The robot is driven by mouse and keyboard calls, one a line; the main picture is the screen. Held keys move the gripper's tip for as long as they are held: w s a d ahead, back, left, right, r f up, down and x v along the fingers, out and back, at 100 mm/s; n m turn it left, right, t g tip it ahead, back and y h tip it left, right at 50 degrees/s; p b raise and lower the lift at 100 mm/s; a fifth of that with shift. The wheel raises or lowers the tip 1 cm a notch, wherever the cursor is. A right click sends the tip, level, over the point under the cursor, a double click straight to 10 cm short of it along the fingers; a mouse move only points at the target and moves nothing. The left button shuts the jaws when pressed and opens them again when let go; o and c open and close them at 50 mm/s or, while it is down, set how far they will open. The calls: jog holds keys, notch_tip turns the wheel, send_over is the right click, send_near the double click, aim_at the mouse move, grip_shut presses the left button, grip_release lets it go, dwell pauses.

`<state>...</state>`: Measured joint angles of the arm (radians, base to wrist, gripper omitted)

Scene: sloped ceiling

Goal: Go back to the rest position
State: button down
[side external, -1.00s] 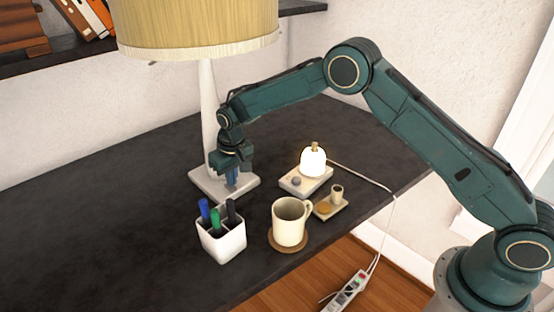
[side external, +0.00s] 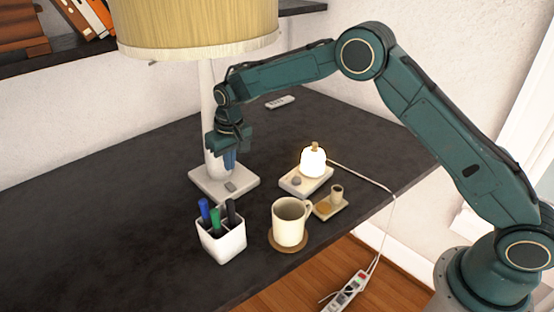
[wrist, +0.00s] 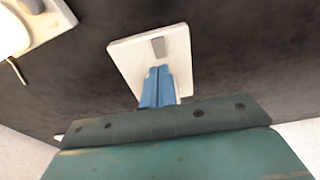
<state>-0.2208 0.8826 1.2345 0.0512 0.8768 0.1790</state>
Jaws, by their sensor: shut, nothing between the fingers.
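My gripper (side external: 230,160) is shut and empty, pointing down in front of the lamp's stem, above the lamp's base. In the wrist view its blue fingers (wrist: 158,84) are pressed together over the white lamp base (wrist: 125,55). A grey switch (wrist: 158,46) on that base lies just beyond the fingertips. The tall lamp has a cream shade (side external: 198,28), and its square base (side external: 205,186) stands on the dark table.
A white pen cup (side external: 222,244) with several pens, a cream mug (side external: 290,222) on a brown coaster, a small glowing lamp (side external: 313,163) and a little tray (side external: 331,208) stand nearby. A small remote (side external: 281,102) lies behind my forearm. The left of the table (side external: 90,220) is clear.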

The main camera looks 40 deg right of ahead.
jog(key=shift+r, duration=0.2)
jog(key=s+d+r+m+g+h, duration=0.15)
jog(key=s+d+r, duration=0.25)
jog(key=s+d, duration=0.45)
jog(key=s+d+r+t, duration=0.2)
jog(key=s+d+r, duration=0.1)
jog(key=s+r, duration=1.05)
jog(key=s+d+r+n+t+y, duration=0.1)
jog(key=s+r+t, duration=0.2)
jog(key=s, duration=1.7)
jog(key=shift+s, duration=0.15)
jog(key=shift+n+y, duration=0.25)
